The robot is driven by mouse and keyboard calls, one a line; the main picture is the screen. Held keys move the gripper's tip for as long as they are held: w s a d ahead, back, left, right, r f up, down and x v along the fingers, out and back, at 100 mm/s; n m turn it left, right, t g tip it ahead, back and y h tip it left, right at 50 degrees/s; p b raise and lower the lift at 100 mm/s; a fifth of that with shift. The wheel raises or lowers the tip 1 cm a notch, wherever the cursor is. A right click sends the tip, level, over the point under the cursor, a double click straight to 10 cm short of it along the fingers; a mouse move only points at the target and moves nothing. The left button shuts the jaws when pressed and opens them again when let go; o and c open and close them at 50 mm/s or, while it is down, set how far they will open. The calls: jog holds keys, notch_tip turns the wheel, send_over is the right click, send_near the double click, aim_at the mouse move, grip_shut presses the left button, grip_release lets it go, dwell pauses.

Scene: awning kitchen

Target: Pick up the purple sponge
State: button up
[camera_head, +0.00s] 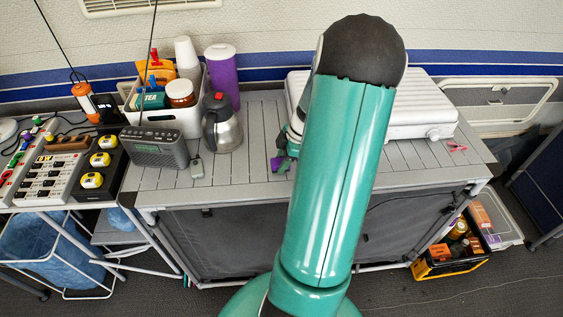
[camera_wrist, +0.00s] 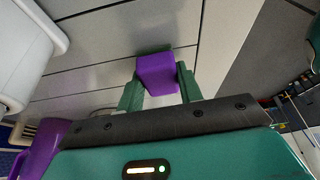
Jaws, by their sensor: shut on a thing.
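The purple sponge (camera_wrist: 157,75) is between the two green fingers of my gripper (camera_wrist: 160,84) in the wrist view, and the fingers are shut on it. In the head view the sponge (camera_head: 277,164) shows as a small purple patch at my gripper (camera_head: 283,163), over the grey slatted table (camera_head: 240,178). My arm hides part of the gripper and the table there. I cannot tell whether the sponge touches the table top.
A white lidded appliance (camera_head: 425,110) stands right of my arm. A steel jug (camera_head: 221,125), a grey radio (camera_head: 155,148), a white bin (camera_head: 185,123) of jars and a purple tumbler (camera_head: 223,75) stand at the left.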

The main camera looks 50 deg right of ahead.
aim_at(278, 161)
notch_tip(278, 161, up, 3)
jog(key=shift+r, duration=0.1)
jog(key=s+a+r, duration=0.7)
jog(key=s+r, duration=0.2)
jog(key=s, duration=0.3)
jog(key=shift+r, duration=0.25)
jog(key=shift+a, duration=0.1)
